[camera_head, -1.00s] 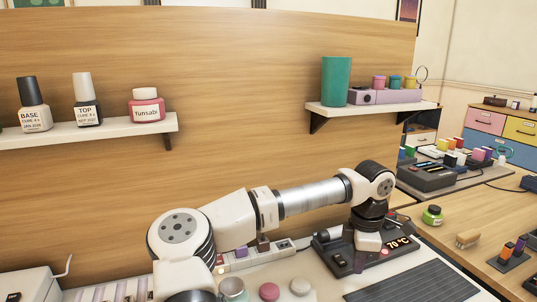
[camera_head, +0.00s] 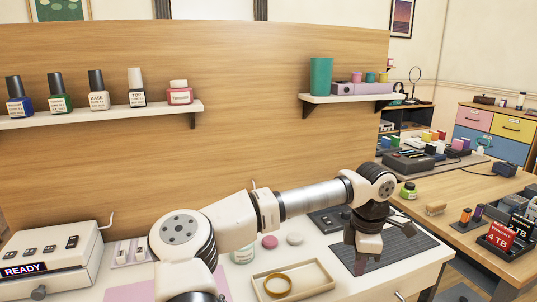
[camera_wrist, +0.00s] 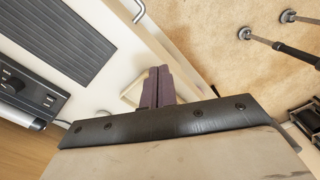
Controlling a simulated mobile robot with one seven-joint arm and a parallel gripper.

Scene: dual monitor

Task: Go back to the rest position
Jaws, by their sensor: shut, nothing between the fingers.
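My gripper (camera_head: 361,264) hangs at the end of my bent arm, fingers pointing down, in front of the dark ribbed mat (camera_head: 411,244) on the white desk. In the wrist view its two dark purple fingers (camera_wrist: 158,88) are together and hold nothing. I cannot tell how high the fingertips are above the desk.
A black control box (camera_head: 328,221) stands behind my forearm. A tray (camera_head: 310,282) with a yellow ring (camera_head: 277,286) lies left of my gripper. A white READY box (camera_head: 48,248) is at far left. Shelves hold bottles (camera_head: 98,92) and a green cup (camera_head: 321,76).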

